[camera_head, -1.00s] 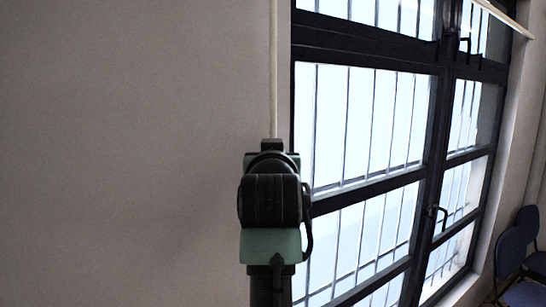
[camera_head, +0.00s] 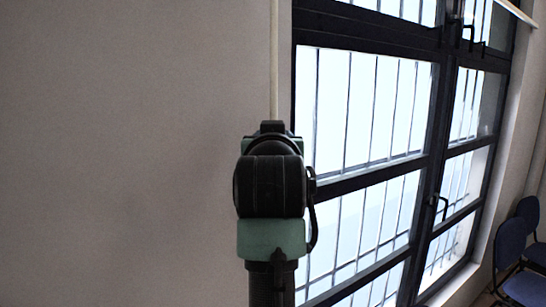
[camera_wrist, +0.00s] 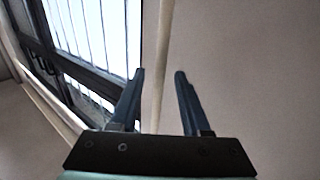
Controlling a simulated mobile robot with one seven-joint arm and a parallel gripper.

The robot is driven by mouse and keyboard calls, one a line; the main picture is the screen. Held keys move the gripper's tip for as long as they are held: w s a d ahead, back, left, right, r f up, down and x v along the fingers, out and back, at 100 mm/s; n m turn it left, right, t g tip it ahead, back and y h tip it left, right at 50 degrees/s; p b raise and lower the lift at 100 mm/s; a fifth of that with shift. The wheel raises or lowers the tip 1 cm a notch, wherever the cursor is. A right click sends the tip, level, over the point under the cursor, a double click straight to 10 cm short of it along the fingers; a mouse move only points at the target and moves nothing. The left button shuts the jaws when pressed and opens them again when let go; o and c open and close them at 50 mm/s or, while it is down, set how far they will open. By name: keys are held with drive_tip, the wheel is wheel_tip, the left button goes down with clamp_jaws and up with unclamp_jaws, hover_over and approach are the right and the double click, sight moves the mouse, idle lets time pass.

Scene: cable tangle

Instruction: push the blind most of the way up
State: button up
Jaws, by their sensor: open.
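The blind itself is not clear in these views. A pale slanted bar (camera_head: 517,12) at the top right of the window in the head view may be its lower edge. A thin pale vertical strip (camera_head: 274,60) runs along the wall beside the window frame. In the wrist view a pale strip (camera_wrist: 163,60) shows between the two dark fingers of my gripper (camera_wrist: 160,72), which is open. I cannot tell whether the strip is between the fingers or behind them. In the head view my arm hides the fingertips and the strip's lower part.
The dark-framed window (camera_head: 365,182) has bars behind the glass and a handle (camera_head: 440,206). Blue chairs (camera_head: 512,245) stand at the lower right. The plain wall (camera_head: 120,150) to the left is clear.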

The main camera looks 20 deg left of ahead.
drive_tip(key=b+v, duration=0.4)
drive_tip(key=v, duration=0.6)
drive_tip(key=shift+s+d, duration=0.1)
drive_tip(key=shift+d, duration=0.05)
drive_tip(key=s+d+r+m+t+h+b, duration=0.1)
drive_tip(key=s+d+m+t+h+b, duration=0.2)
drive_tip(key=s+d+t, duration=0.7)
drive_tip(key=s+d+h+b, duration=0.1)
drive_tip(key=s+d+h, duration=0.1)
drive_tip(key=s+d, duration=0.2)
drive_tip(key=shift+s+d+r+m+h+b, duration=0.2)
drive_tip(key=shift+s+r+m+h+b, duration=0.1)
drive_tip(key=shift+s+b, duration=0.15)
idle(0.8)
